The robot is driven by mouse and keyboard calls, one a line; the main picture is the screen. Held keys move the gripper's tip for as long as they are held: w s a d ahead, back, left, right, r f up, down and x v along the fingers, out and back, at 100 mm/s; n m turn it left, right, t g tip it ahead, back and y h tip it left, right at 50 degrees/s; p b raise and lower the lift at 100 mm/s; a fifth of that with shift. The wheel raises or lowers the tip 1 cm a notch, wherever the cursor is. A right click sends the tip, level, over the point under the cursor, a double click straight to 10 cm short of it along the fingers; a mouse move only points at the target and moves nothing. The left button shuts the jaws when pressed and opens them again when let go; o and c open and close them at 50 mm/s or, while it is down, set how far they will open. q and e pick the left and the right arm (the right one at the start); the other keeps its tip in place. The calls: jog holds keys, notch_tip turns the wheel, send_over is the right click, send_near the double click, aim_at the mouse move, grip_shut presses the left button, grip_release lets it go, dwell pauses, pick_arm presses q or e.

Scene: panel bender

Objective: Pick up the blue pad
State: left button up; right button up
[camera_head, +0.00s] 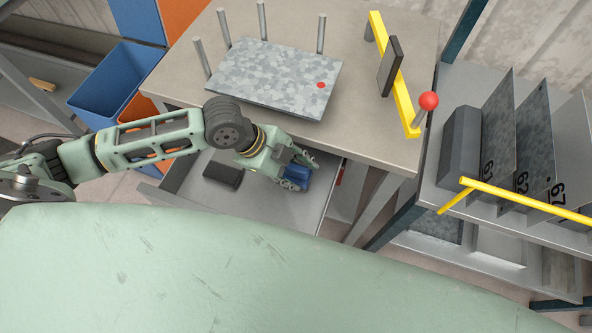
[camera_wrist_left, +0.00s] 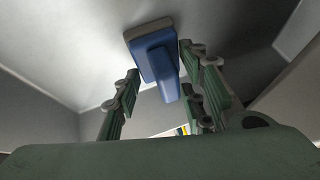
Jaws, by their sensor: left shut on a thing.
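The blue pad (camera_head: 322,179) is in the open grey drawer (camera_head: 262,207) under the bench, near the drawer's right side. In the left wrist view the blue pad (camera_wrist_left: 157,60) has a blue body with a raised grip and a grey-brown layer at its far side. My left gripper (camera_head: 303,174) reaches down into the drawer and is shut on the pad. In the left wrist view its fingers (camera_wrist_left: 160,72) stand on both sides of the pad's grip. Whether the pad touches the drawer floor is hard to tell. My right gripper is not in view.
A dark block (camera_head: 222,175) lies in the drawer, left of the gripper. The bench top (camera_head: 377,142) overhangs the drawer and carries a speckled metal sheet (camera_head: 270,75) between posts. A blue bin (camera_head: 115,82) stands at left. A rack with upright sheets (camera_head: 500,112) is at right.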

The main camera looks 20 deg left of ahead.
pick_arm(q)
jog(key=shift+w+r, duration=0.1)
jog(key=shift+r, duration=0.3)
jog(key=s+a, duration=0.1)
jog(key=a, duration=0.1)
jog(key=s+a+b, duration=0.1)
jog(key=a, duration=0.2)
jog(key=s+a, duration=0.1)
jog(key=a, duration=0.2)
notch_tip(320, 180, up, 14)
jog(key=p, duration=0.1)
jog(key=shift+d, duration=0.3)
jog(key=o, duration=0.6)
jog(key=shift+c, duration=0.2)
jog(key=c, duration=0.5)
